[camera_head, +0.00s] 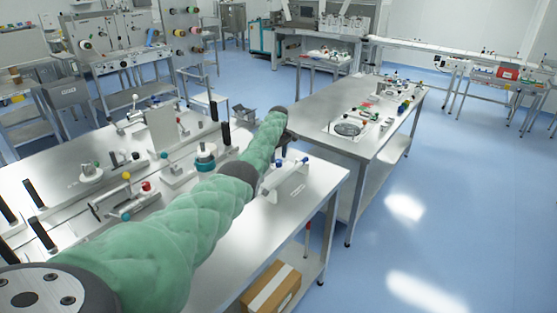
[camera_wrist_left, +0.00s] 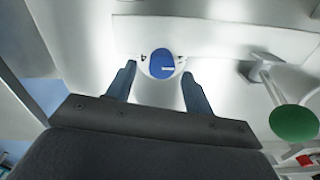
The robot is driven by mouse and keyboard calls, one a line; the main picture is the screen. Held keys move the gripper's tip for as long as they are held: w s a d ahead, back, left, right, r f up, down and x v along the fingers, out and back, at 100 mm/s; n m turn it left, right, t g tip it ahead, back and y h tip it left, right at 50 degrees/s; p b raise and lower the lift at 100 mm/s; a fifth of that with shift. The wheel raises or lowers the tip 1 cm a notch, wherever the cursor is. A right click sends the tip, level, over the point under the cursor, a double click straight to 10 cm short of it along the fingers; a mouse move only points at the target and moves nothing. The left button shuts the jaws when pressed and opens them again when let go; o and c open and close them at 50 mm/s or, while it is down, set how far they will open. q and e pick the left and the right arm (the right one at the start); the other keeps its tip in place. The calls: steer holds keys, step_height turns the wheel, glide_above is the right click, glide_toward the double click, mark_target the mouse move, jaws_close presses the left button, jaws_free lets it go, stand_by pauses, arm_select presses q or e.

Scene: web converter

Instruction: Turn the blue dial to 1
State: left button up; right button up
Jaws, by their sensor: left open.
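The blue dial (camera_wrist_left: 162,64) is round, with a short white mark on its lower right part. It sits on a pale metal surface, with a small dark "4" at its left and an unreadable mark at its right. My left gripper (camera_wrist_left: 158,72) is open, one dark finger on each side of the dial in the picture, with visible gaps. I cannot tell how far the fingertips are from it in depth. In the head view, my green-sleeved left arm ends over the near bench, its gripper (camera_head: 286,132) small and dark. My right gripper is not in view.
A green round knob (camera_wrist_left: 293,122) on a metal stem stands right of my gripper in the wrist view. The near bench (camera_head: 318,183) carries metal fixtures and black upright handles. A second bench (camera_head: 318,98) stands beyond it. Blue floor is clear at the right.

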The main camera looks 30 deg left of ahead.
mark_target(279, 161)
arm_select(q)
step_height(279, 161, up, 5)
steer(key=shift+f+b, duration=0.15)
steer(key=shift+b, duration=0.6)
steer(key=shift+r, duration=0.65)
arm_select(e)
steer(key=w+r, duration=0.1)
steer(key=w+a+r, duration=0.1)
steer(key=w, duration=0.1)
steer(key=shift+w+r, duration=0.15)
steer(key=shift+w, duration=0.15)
